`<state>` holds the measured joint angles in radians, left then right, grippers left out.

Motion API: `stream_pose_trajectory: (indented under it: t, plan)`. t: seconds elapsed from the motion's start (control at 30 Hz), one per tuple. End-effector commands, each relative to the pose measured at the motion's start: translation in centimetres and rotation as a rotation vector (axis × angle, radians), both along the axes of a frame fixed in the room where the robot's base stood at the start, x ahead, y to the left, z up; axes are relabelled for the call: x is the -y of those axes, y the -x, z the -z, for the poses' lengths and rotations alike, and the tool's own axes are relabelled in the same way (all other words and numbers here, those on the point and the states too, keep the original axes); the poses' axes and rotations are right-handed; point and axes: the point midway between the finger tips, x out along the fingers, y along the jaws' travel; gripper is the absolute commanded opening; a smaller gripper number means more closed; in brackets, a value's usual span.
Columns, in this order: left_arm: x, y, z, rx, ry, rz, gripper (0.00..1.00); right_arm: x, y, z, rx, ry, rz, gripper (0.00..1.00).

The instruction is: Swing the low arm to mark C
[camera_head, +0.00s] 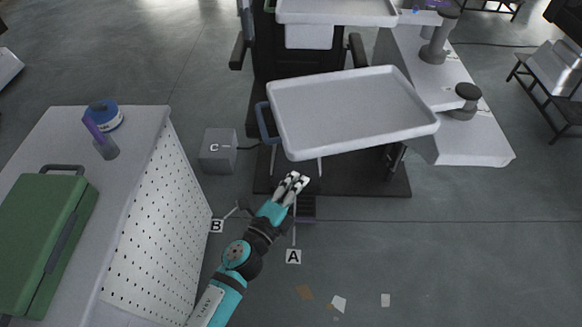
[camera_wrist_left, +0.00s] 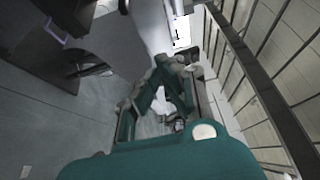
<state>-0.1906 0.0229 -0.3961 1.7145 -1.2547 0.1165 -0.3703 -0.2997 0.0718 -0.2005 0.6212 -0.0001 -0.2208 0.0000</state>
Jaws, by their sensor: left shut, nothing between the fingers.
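The lower white tray (camera_head: 352,112) reaches out from the dark column, with a blue-grey loop handle (camera_head: 266,122) at its left edge. The arm bearing this tray is mostly hidden beneath it. The handle also shows in the left wrist view (camera_wrist_left: 55,31). Mark C (camera_head: 213,148) is on a grey box to the left of the tray. Mark B (camera_head: 216,226) and mark A (camera_head: 293,256) are small labels near the floor with thin lines leading upward. My left gripper (camera_head: 293,180) is shut and empty, just below the tray's near left corner, apart from the handle. My right gripper is out of view.
An upper white tray (camera_head: 338,10) sits behind the lower one. A perforated cabinet (camera_head: 160,210) with a green case (camera_head: 45,240) stands at left. A white table (camera_head: 480,140) stands at right. Paper scraps (camera_head: 339,303) lie on the open floor in front.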

Motion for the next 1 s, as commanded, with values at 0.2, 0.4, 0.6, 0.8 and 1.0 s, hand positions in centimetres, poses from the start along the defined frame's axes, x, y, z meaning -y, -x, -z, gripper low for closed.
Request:
stream_pose_trajectory:
  t: [0.2,0.4,0.6,0.8,1.0]
  plan:
    - [-1.1,-2.8,0.0,0.0,-0.001,-0.004,0.0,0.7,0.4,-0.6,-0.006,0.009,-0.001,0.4]
    - [-1.3,-3.5,0.1,0.0,0.0,-0.003,0.0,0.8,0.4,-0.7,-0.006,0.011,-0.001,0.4]
    - [-1.3,-3.5,0.1,0.0,0.0,-0.003,0.0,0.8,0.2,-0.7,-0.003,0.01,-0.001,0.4]
    - [-1.9,-4.7,0.1,0.005,-0.005,0.019,0.0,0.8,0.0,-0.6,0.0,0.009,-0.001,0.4]
    - [-4.7,-9.3,0.2,0.005,-0.009,0.094,0.0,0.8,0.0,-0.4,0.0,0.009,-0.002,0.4]
